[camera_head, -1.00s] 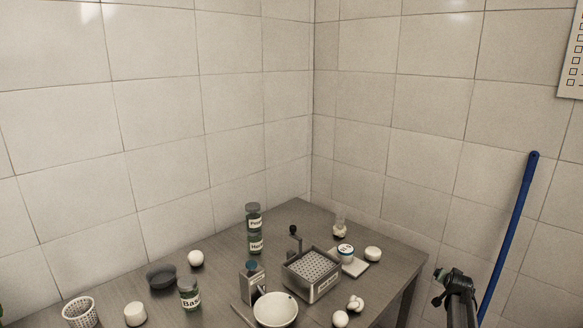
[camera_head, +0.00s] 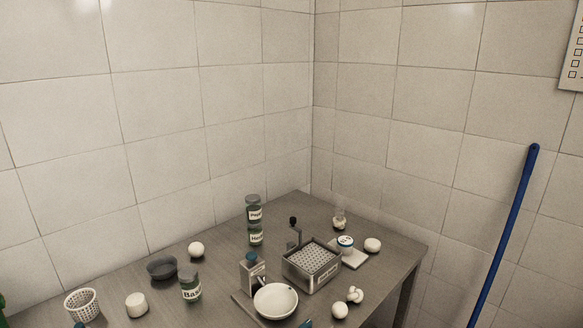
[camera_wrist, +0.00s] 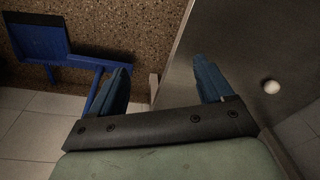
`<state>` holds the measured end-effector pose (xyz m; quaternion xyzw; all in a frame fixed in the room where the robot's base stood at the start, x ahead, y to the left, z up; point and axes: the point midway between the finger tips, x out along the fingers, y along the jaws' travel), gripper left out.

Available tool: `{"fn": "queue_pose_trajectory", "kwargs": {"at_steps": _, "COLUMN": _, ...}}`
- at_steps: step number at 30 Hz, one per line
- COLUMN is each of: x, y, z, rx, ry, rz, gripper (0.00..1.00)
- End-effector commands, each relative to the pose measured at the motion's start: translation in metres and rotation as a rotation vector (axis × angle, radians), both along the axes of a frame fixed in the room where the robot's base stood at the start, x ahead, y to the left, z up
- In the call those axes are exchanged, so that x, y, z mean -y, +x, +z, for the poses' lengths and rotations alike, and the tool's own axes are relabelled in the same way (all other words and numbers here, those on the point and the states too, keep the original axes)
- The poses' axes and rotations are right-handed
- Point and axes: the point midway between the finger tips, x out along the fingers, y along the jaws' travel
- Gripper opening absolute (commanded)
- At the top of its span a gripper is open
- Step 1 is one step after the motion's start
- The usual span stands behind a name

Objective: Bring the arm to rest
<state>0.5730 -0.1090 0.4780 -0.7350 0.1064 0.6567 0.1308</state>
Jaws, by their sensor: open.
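My gripper (camera_wrist: 161,68) shows in the wrist view with its two blue fingers well apart and nothing between them. The fingers point toward the edge of a grey surface (camera_wrist: 235,50). A small white round thing (camera_wrist: 271,87) lies on that surface, to the right of the fingers and apart from them. In the head view my gripper cannot be made out for certain; small teal bits show at the bottom edge.
The table (camera_head: 225,245) bears a perforated metal box (camera_head: 312,262), a white bowl (camera_head: 276,300), stacked jars (camera_head: 255,220), a Basil jar (camera_head: 190,286), a dark bowl (camera_head: 161,269) and a white basket (camera_head: 82,304). A blue pole (camera_head: 505,235) leans at right. A blue object (camera_wrist: 40,40) stands beyond my gripper.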

Motion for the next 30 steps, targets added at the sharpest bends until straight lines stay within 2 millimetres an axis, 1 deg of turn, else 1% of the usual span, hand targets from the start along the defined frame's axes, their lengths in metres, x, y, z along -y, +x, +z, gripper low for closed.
{"fn": "queue_pose_trajectory", "kwargs": {"at_steps": 1, "x": -0.016, "y": -0.028, "z": -0.010, "rx": -0.054, "ry": 0.009, "rz": 0.028, "gripper": 0.80}}
{"fn": "queue_pose_trajectory", "kwargs": {"at_steps": 2, "x": -0.023, "y": -0.041, "z": -0.015, "rx": -0.083, "ry": 0.013, "rz": 0.043, "gripper": 0.80}}
{"fn": "queue_pose_trajectory", "kwargs": {"at_steps": 3, "x": -0.032, "y": -0.060, "z": -0.021, "rx": -0.125, "ry": 0.018, "rz": 0.062, "gripper": 0.80}}
{"fn": "queue_pose_trajectory", "kwargs": {"at_steps": 5, "x": -0.045, "y": -0.088, "z": -0.030, "rx": -0.185, "ry": 0.026, "rz": 0.092, "gripper": 0.80}}
{"fn": "queue_pose_trajectory", "kwargs": {"at_steps": 6, "x": -0.052, "y": -0.106, "z": -0.034, "rx": -0.224, "ry": 0.031, "rz": 0.113, "gripper": 0.80}}
{"fn": "queue_pose_trajectory", "kwargs": {"at_steps": 8, "x": -0.063, "y": -0.135, "z": -0.040, "rx": -0.285, "ry": 0.037, "rz": 0.144, "gripper": 0.80}}
{"fn": "queue_pose_trajectory", "kwargs": {"at_steps": 9, "x": -0.070, "y": -0.154, "z": -0.044, "rx": -0.325, "ry": 0.042, "rz": 0.163, "gripper": 0.80}}
{"fn": "queue_pose_trajectory", "kwargs": {"at_steps": 11, "x": -0.079, "y": -0.182, "z": -0.047, "rx": -0.385, "ry": 0.047, "rz": 0.192, "gripper": 0.80}}
{"fn": "queue_pose_trajectory", "kwargs": {"at_steps": 12, "x": -0.085, "y": -0.201, "z": -0.049, "rx": -0.426, "ry": 0.051, "rz": 0.210, "gripper": 0.80}}
{"fn": "queue_pose_trajectory", "kwargs": {"at_steps": 15, "x": -0.095, "y": -0.244, "z": -0.050, "rx": -0.517, "ry": 0.058, "rz": 0.254, "gripper": 0.80}}
{"fn": "queue_pose_trajectory", "kwargs": {"at_steps": 18, "x": -0.102, "y": -0.278, "z": -0.049, "rx": -0.594, "ry": 0.062, "rz": 0.289, "gripper": 0.80}}
{"fn": "queue_pose_trajectory", "kwargs": {"at_steps": 21, "x": -0.105, "y": -0.303, "z": -0.047, "rx": -0.648, "ry": 0.064, "rz": 0.314, "gripper": 0.80}}
{"fn": "queue_pose_trajectory", "kwargs": {"at_steps": 23, "x": -0.107, "y": -0.313, "z": -0.046, "rx": -0.672, "ry": 0.065, "rz": 0.324, "gripper": 0.80}}
{"fn": "queue_pose_trajectory", "kwargs": {"at_steps": 30, "x": -0.107, "y": -0.314, "z": -0.046, "rx": -0.675, "ry": 0.066, "rz": 0.325, "gripper": 0.80}}
